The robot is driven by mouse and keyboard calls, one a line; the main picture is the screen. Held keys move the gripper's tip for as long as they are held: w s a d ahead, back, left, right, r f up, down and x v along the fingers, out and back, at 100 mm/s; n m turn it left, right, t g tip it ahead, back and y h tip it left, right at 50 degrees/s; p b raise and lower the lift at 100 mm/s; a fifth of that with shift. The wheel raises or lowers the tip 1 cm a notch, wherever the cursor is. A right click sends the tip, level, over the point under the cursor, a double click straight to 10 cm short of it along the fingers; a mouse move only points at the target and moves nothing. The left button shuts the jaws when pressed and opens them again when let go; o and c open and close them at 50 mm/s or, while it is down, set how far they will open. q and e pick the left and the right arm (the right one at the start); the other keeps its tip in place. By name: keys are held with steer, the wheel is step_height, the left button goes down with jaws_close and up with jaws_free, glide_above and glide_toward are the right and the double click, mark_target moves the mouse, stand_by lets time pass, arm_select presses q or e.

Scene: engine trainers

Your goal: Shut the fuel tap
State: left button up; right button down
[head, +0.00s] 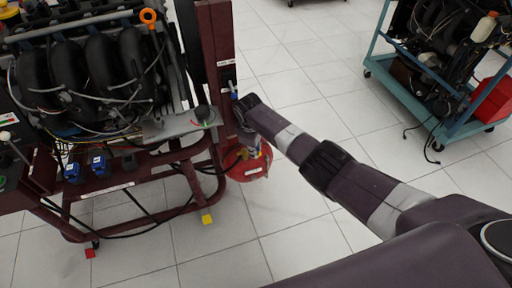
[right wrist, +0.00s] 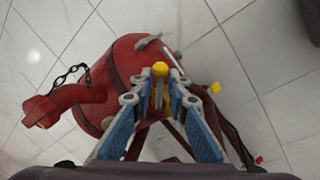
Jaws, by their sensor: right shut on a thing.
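The fuel tap (right wrist: 160,69) shows as a small yellow part on top of a red tank (right wrist: 125,62) in the right wrist view. My right gripper (right wrist: 160,88) is shut on the tap, with the grey fingertips on either side of its yellow part. In the head view the right gripper (head: 248,142) points down beside the red frame post, just above the red tank (head: 249,170). The tap itself is mostly hidden there by the gripper. My left gripper is not in view.
An engine (head: 85,75) sits on a dark red stand (head: 215,60) to the left of the gripper. A chain and red filler neck (right wrist: 60,105) stand beside the tap. A teal engine trolley (head: 410,95) stands at the right. The tiled floor between is clear.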

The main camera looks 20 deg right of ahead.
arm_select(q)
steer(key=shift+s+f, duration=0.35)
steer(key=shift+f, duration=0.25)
arm_select(e)
steer(key=shift+s+a+m, duration=0.15)
steer(key=shift+m, duration=0.35)
steer(key=c, duration=1.8)
jaws_free()
steer(key=shift+c, duration=0.2)
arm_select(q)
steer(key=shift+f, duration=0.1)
